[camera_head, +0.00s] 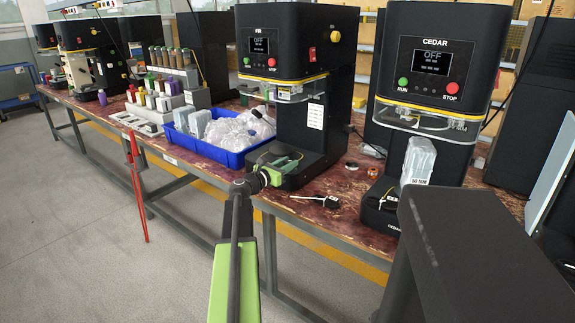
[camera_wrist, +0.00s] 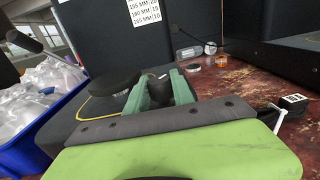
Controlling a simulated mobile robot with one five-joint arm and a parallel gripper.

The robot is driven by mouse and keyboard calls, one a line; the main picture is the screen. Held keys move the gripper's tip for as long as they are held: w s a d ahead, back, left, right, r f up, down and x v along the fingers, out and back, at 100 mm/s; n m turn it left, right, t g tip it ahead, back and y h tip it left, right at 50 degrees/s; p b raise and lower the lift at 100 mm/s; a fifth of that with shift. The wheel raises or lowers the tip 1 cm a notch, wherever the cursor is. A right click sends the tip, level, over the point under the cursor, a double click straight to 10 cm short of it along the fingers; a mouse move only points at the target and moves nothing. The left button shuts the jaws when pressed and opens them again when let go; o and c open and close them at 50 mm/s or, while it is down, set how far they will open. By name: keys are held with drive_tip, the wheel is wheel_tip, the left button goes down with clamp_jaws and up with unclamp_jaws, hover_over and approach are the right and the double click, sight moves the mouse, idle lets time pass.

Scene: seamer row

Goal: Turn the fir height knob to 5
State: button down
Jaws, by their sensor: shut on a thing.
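The fir seamer (camera_head: 288,50) is a black machine near the middle of the head view, its screen reading OFF. My gripper (camera_head: 277,171) is at the front of its base. In the wrist view, the two green fingers of my gripper (camera_wrist: 160,88) are closed on a dark knob (camera_wrist: 160,97) on the base, one finger on each side. The fingers hide most of the knob, and I cannot read any scale or number on it. A black round plate (camera_wrist: 109,82) lies just left of the fingers. In the head view the arm hides the knob.
A blue bin (camera_head: 207,149) of clear bags stands left of the fir seamer. The cedar seamer (camera_head: 436,60) stands to its right, with a clear container (camera_head: 418,160) on it.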

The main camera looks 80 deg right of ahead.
drive_tip(key=m+g+y, duration=0.2)
drive_tip(key=g+y, duration=0.1)
drive_tip(key=m+g+y, duration=0.1)
drive_tip(key=m, duration=0.1)
drive_tip(key=shift+w+d+g, duration=0.2)
drive_tip(key=shift+d+g, duration=0.05)
drive_tip(key=shift+g, duration=0.15)
drive_tip(key=m+g+y, duration=0.2)
drive_tip(key=y, duration=0.1)
drive_tip(key=shift+s+m+y, duration=0.1)
drive_tip(key=shift+m+y, duration=0.3)
drive_tip(key=shift+a+m+g+y, duration=0.15)
drive_tip(key=shift+m+g+y, duration=0.25)
drive_tip(key=shift+m+y, duration=0.5)
drive_tip(key=shift+a+y, duration=0.1)
drive_tip(key=shift+y, duration=0.2)
drive_tip(key=c, duration=1.1)
unclamp_jaws()
drive_tip(key=shift+s, duration=0.1)
drive_tip(key=v, duration=1.7)
drive_tip(key=shift+w, duration=0.3)
